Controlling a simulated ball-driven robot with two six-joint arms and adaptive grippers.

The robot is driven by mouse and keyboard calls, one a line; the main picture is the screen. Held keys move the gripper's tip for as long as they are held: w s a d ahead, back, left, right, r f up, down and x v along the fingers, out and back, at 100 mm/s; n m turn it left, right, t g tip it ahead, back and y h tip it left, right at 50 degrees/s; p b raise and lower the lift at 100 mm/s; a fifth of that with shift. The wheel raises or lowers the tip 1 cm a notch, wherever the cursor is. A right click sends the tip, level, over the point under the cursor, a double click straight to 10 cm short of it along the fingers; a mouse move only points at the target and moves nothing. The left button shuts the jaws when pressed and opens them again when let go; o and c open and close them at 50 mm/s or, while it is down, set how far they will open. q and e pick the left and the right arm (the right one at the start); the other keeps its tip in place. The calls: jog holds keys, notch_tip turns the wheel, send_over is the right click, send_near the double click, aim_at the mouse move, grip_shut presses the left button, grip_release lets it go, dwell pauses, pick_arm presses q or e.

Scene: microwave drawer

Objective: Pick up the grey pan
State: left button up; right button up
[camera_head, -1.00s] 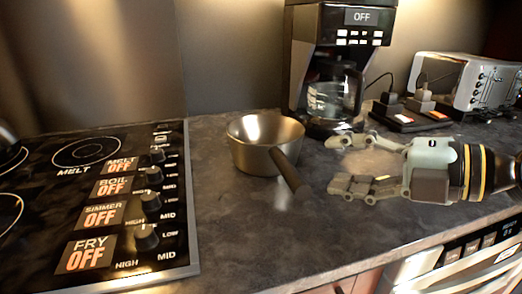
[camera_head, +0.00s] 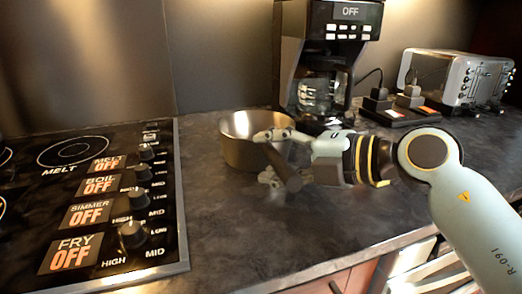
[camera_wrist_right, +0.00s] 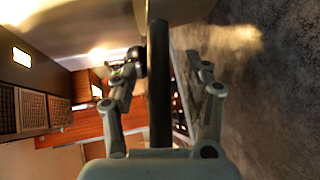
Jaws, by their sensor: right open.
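The grey pan (camera_head: 238,150) stands upright on the dark counter, right of the stove, with its dark handle (camera_head: 287,170) pointing toward the front right. My right gripper (camera_head: 268,157) is at the handle, open, one finger above and behind it near the pan's rim, the other low in front. In the right wrist view, the handle (camera_wrist_right: 159,85) runs between the two open fingers, with a gap on each side. The pan's metal side (camera_wrist_right: 180,8) shows at the top of that view. My left gripper is not in view.
A stove (camera_head: 100,215) with knobs and a raised metal edge lies to the left. A coffee maker (camera_head: 325,60) stands close behind the pan. A toaster (camera_head: 455,78) and plugs (camera_head: 395,103) are at the back right. Front counter between stove and pan is clear.

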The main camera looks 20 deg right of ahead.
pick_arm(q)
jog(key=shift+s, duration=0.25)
pick_arm(e)
jog(key=shift+c, duration=0.8)
grip_shut()
jog(key=shift+r, duration=0.25)
